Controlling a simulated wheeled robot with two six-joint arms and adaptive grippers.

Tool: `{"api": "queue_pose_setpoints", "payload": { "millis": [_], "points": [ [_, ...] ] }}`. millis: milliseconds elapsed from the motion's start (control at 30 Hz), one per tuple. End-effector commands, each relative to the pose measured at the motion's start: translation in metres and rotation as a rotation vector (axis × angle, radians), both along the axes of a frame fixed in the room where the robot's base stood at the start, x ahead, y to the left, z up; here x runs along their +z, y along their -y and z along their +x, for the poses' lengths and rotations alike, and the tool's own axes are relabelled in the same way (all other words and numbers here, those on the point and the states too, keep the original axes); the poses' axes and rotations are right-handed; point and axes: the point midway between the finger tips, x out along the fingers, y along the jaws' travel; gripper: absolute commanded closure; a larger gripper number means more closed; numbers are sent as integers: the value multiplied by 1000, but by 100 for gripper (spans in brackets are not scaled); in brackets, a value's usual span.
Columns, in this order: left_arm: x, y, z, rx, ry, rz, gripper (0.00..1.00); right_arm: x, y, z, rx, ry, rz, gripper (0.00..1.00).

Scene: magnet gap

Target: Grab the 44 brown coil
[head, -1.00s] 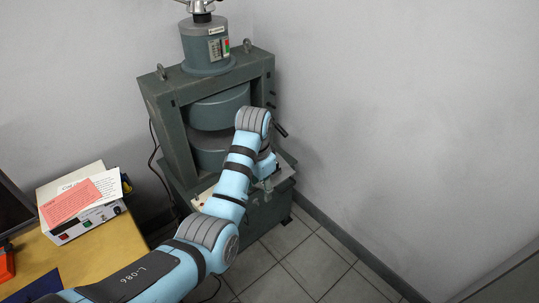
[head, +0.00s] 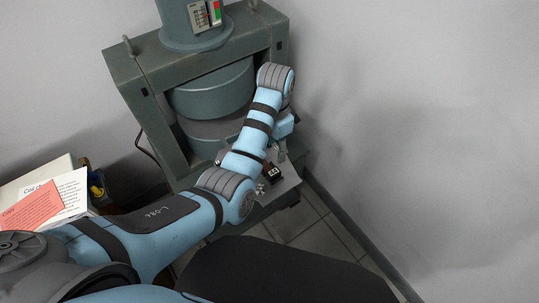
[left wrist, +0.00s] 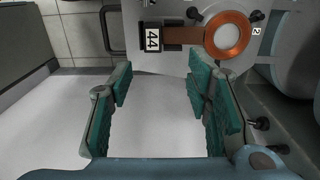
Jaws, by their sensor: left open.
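The brown coil (left wrist: 208,36) shows at the top of the left wrist view. It is a copper-brown ring with a flat handle, and a white tag with 4s (left wrist: 153,39) sits at the handle's end. It lies flat on a light grey shelf. My left gripper (left wrist: 162,88) is open and empty, its teal-padded fingers pointing toward the coil's handle but apart from it. In the head view my left gripper (head: 281,150) is over the shelf at the magnet's front, partly hidden by my arm. My right gripper is not seen.
The big grey-green magnet (head: 127,75) stands behind the shelf (head: 288,182), with its round poles (head: 215,92) inside the frame. A wall closes in on the right. Papers (head: 45,203) lie at the left. Floor tiles show below the shelf.

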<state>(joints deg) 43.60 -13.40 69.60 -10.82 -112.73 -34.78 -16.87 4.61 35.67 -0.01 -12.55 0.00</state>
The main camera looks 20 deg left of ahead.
Motion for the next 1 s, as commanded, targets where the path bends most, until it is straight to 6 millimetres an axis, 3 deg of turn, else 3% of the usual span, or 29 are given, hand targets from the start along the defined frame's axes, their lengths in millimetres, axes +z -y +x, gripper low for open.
{"api": "queue_pose_setpoints", "payload": {
  "millis": [33,100,367,500,733,767,1000],
  "points": [
    [-20,1,-5,-2,-12,1,55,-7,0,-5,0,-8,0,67],
    [-37,1,-4,-3,-9,1,55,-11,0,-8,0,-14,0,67],
    [-78,-4,7,-1,-11,0,55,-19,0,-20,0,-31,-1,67],
    [-106,-6,6,0,-13,0,55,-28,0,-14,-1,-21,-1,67],
    [-110,-6,6,1,-13,-1,55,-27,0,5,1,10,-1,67],
    [-110,-6,6,1,-13,-1,56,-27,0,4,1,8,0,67],
    [-110,-6,5,1,-13,0,95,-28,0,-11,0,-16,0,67]
  ]
}}
